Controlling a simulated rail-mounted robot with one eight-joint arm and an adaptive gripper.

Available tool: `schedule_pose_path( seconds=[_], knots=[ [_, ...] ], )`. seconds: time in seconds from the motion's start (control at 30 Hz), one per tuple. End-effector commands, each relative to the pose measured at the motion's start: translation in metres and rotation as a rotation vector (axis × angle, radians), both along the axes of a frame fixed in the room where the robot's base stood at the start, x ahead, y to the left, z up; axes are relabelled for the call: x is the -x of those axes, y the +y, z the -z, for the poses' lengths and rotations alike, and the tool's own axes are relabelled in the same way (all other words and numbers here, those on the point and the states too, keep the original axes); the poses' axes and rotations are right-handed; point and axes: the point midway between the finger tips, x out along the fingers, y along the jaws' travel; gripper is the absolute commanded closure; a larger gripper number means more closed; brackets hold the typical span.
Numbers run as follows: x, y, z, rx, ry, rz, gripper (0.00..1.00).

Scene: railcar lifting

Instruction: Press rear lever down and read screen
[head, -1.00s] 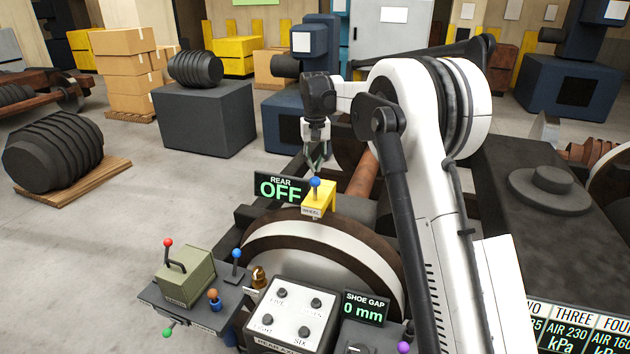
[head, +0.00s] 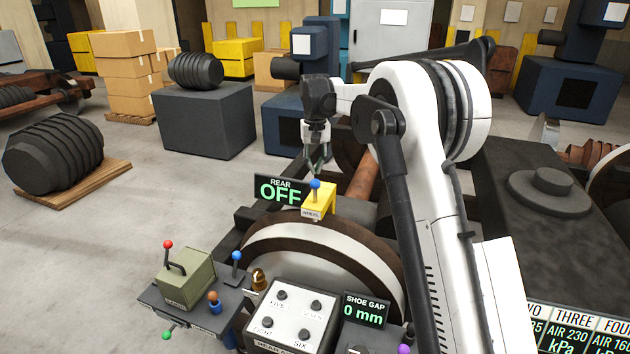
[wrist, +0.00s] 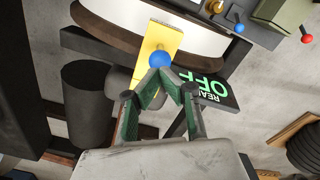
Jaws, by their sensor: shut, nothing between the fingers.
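The rear lever shows as a blue ball knob (head: 315,184) on a yellow block (head: 321,201) above the dark wheel rim. Beside it on the left, the rear screen (head: 281,190) reads "REAR OFF" in green. My gripper (head: 317,172) points down just above the knob, shut and empty. In the wrist view, the fingertips of my gripper (wrist: 163,74) meet close to the blue knob (wrist: 160,59) and overlap its near edge. I cannot tell whether they touch it. The rear screen also shows in the wrist view (wrist: 208,85), turned nearly upside down.
A dark side panel (head: 205,315) carries a green box and several coloured knobs. A white button panel (head: 290,312) and a "SHOE GAP 0 mm" screen (head: 366,309) stand in front. A rusty shaft (head: 363,174) lies behind the yellow block. Open floor lies at left.

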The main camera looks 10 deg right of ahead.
Motion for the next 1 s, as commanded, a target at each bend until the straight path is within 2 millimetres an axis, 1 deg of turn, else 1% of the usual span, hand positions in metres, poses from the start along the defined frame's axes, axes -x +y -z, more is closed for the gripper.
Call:
schedule_pose_path(
  seconds=[0.37,1.0],
  knots=[
    [0.0,0.0,0.002,0.0,0.0,0.0,1.0],
    [0.0,0.0,0.019,0.0,0.0,0.0,1.0]
  ],
)
